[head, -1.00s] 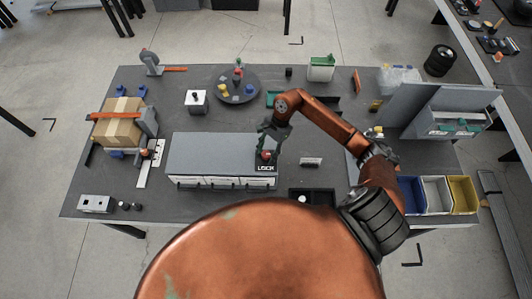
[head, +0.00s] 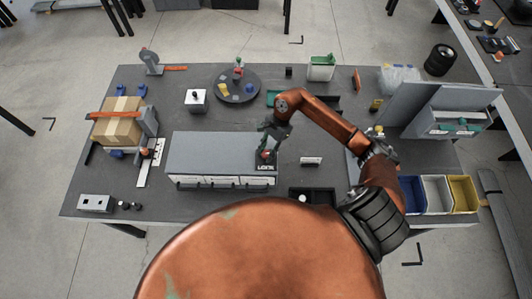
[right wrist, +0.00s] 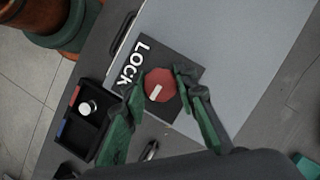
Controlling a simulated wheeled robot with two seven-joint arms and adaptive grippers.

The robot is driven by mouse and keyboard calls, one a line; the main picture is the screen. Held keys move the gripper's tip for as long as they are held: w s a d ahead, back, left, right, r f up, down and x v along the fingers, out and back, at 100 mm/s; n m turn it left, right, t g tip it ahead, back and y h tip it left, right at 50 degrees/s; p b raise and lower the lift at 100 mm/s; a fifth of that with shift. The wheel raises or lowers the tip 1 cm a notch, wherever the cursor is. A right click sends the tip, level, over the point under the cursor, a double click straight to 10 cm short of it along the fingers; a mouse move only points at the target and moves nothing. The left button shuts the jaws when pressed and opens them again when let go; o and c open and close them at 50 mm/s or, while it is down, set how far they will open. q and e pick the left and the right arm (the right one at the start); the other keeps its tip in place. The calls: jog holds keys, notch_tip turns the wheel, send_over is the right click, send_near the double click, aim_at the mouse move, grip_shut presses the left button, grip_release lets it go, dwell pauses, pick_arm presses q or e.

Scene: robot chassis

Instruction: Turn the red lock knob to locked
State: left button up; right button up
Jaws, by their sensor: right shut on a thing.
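The red lock knob (right wrist: 159,85) is octagonal with a white pointer line. It sits on a dark plate marked LOCK (right wrist: 150,60) in the right wrist view. In the head view the knob (head: 264,155) is small, on the right end of the grey drawer cabinet (head: 210,150). My right gripper (right wrist: 158,80) has its green fingers on either side of the knob, shut on it. In the head view my right gripper (head: 268,146) reaches down over the plate. The pointer line slants toward the lower left in the right wrist view. My left gripper is not in view.
Behind are a round turntable (head: 237,98) with small items and a white box (head: 196,100). A taped carton (head: 118,122) stands at left; coloured bins (head: 436,211) stand at right.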

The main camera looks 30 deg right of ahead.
jog(key=m+t+b, duration=0.1)
jog(key=m+b, duration=0.1)
jog(key=m, duration=0.1)
jog(key=shift+s+f, duration=0.1)
jog(key=shift+f, duration=0.1)
jog(key=m+t+b, duration=0.1)
jog(key=m+b, duration=0.1)
jog(key=m, duration=0.1)
jog(key=shift+m+t, duration=0.3)
jog(key=shift+m, duration=0.1)
jog(key=m+t+b, duration=0.1)
jog(key=m, duration=0.1)
jog(key=m+h+b, duration=0.1)
jog(key=m, duration=0.2)
jog(key=shift+r+t+h, duration=0.1)
jog(key=shift+t+h, duration=0.2)
jog(key=shift+t, duration=0.1)
jog(key=m+b, duration=0.1)
jog(key=m, duration=0.2)
jog(key=m+t+h+b, duration=0.1)
jog(key=m, duration=0.1)
jog(key=shift+m+h+b, duration=0.3)
jog(key=shift+m+b, duration=0.05)
jog(key=shift+m, duration=0.05)
jog(key=shift+r, duration=0.1)
jog(key=o, duration=1.1)
